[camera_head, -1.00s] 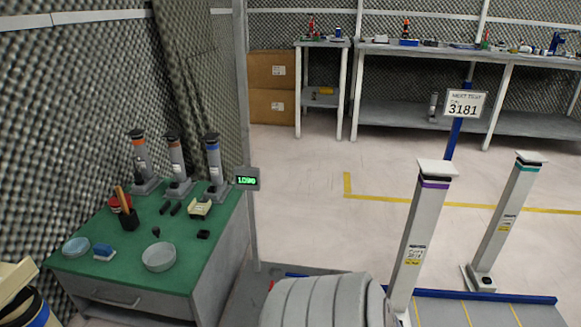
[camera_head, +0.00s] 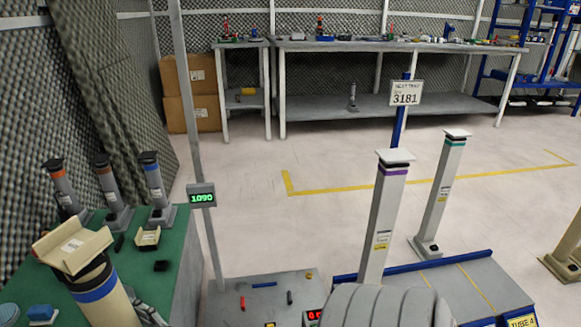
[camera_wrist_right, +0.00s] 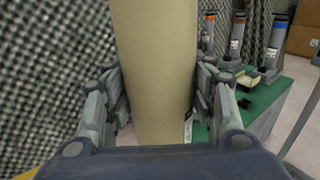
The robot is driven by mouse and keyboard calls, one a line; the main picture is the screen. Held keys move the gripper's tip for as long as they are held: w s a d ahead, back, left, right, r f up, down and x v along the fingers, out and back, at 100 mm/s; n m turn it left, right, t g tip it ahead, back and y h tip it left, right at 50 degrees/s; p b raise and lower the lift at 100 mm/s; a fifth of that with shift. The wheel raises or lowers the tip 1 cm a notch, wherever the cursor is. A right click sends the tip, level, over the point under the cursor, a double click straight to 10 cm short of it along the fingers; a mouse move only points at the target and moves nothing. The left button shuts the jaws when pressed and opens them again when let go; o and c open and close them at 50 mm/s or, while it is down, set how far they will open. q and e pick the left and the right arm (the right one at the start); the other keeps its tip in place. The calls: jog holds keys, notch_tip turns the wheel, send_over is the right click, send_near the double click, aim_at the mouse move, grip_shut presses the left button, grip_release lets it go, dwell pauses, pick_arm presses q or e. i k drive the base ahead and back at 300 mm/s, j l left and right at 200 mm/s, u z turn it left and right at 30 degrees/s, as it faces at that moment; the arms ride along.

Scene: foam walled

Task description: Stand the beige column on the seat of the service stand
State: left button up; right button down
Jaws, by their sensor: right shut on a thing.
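The beige column (camera_head: 110,307) is at the lower left of the head view, with a blue band and black ring under a beige cradle-like top. It leans slightly there, in front of the green table. In the right wrist view the column (camera_wrist_right: 155,50) runs between both fingers of my right gripper (camera_wrist_right: 160,98), which is shut on it. Its lower end is hidden. I cannot tell for sure which thing is the service stand; a low grey platform (camera_head: 235,297) with a post and a display reading 1090 stands at lower centre. My left gripper is not in view.
The green table (camera_head: 185,262) holds several grey columns with coloured bands. Two pale columns, purple-banded (camera_head: 383,225) and teal-banded (camera_head: 440,195), stand on the right near a blue-edged platform (camera_head: 455,280). Another beige column (camera_head: 566,250) is at the right edge. Open floor lies beyond.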

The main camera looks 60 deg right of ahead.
aim_at(268, 307)
jog(key=i+z, duration=0.15)
jog(key=z, duration=0.2)
jog(key=i+j+z, duration=0.15)
jog(key=z, duration=0.2)
jog(key=i+j+z, duration=0.15)
jog(key=z, duration=0.2)
